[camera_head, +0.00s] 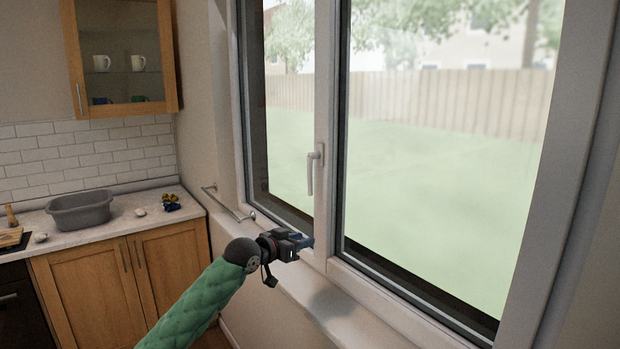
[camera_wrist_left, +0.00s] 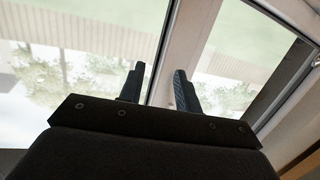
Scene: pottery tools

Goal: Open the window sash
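The window has a left sash (camera_head: 326,90) and a right pane (camera_head: 440,140) in a white frame, and both look closed. A white lever handle (camera_head: 315,168) hangs down on the middle stile. My left gripper (camera_head: 306,242) is below the handle, near the lower end of the middle stile and above the sill, apart from the handle. In the left wrist view its two fingers (camera_wrist_left: 158,88) are spread with nothing between them, and the white stile (camera_wrist_left: 185,55) shows behind them. The handle is not clear in that view. My right gripper is not in view.
The white sill (camera_head: 340,310) runs under the window. A counter with a grey basin (camera_head: 80,208) and a glass-door wall cabinet (camera_head: 122,58) stand at the left. The space before the handle is free.

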